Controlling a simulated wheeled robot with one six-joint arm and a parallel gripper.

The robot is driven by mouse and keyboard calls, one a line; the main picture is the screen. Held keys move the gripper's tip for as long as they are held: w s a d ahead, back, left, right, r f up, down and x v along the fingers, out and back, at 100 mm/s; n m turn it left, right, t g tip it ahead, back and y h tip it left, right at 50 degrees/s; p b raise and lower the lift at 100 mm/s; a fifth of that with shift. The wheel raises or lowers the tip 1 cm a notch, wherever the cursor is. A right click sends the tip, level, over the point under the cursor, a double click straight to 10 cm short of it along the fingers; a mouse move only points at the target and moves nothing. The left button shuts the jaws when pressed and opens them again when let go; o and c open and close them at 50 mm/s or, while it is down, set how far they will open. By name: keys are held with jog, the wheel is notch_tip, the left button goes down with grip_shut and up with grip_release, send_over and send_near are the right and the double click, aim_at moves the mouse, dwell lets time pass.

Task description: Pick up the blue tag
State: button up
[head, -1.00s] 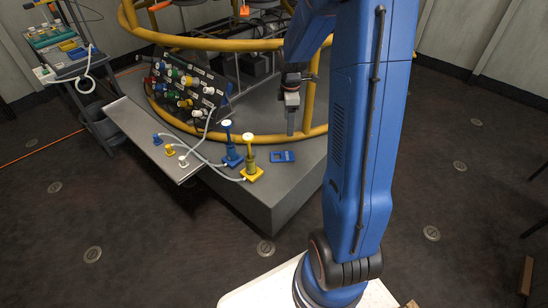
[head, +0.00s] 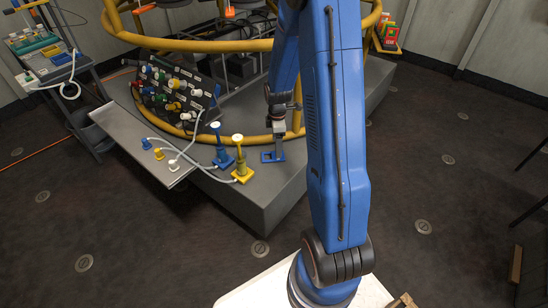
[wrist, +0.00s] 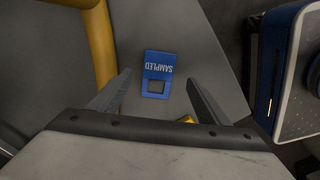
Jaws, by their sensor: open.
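The blue tag (wrist: 157,72) lies flat on the grey platform in the wrist view, with the word "SAMPLED" upside down and a square window at its near end. In the head view my gripper (head: 279,152) points down at the tag. I cannot tell how high the fingertips are above the platform.
A yellow-based plunger (head: 241,172) and a blue-based plunger (head: 222,158) with hoses stand left of the tag. A yellow rail (wrist: 101,45) runs close by. A connector panel (head: 172,92) stands farther left. The grey platform (head: 262,190) is bare in front.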

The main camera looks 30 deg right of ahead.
jog(key=shift+w+f, duration=0.15)
jog(key=shift+f, duration=2.45)
jog(key=c, duration=1.2)
notch_tip(320, 180, up, 10)
jog(key=shift+r, duration=0.1)
